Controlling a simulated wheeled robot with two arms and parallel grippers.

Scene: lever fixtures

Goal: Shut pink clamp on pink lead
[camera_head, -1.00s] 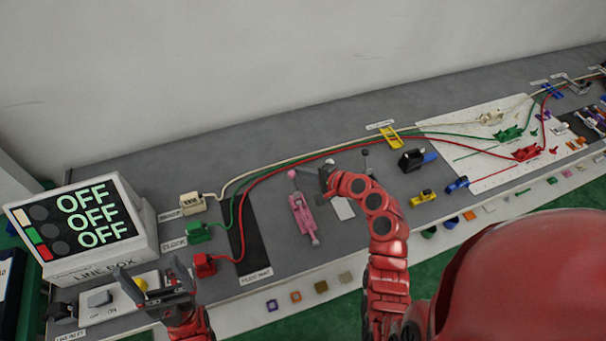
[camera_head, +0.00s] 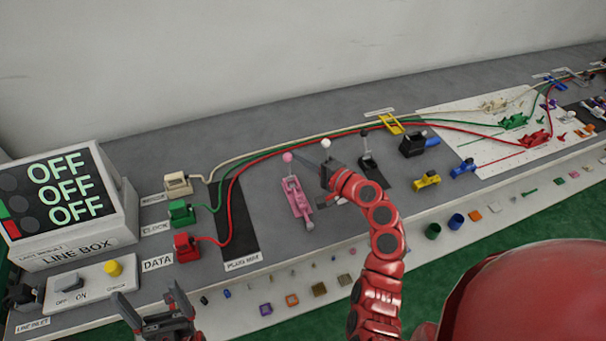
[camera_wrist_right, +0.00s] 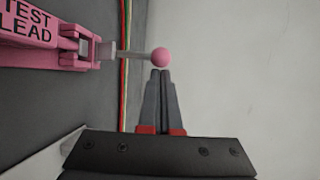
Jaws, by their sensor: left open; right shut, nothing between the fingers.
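The pink clamp (camera_head: 297,198) is mounted on the grey bench. Its lever rises to a pink ball knob (camera_head: 287,157). In the right wrist view the pink body reads "TEST LEAD" (camera_wrist_right: 27,24), and a grey lever arm (camera_wrist_right: 128,54) ends in the pink ball (camera_wrist_right: 161,57). My right gripper (camera_head: 318,162) is shut and empty, just right of the knob. In the wrist view its closed fingertips (camera_wrist_right: 161,73) are right at the ball; I cannot tell whether they touch. My left gripper (camera_head: 147,310) is open and empty near the bench's front left. No separate pink lead can be made out.
Black (camera_head: 369,170) and white-knobbed (camera_head: 326,143) levers stand beside my right gripper. Cream, green and red cables run behind the clamp. The line box (camera_head: 62,205), showing OFF three times, stands at left with its switch panel. Small parts lie along the front ledge.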

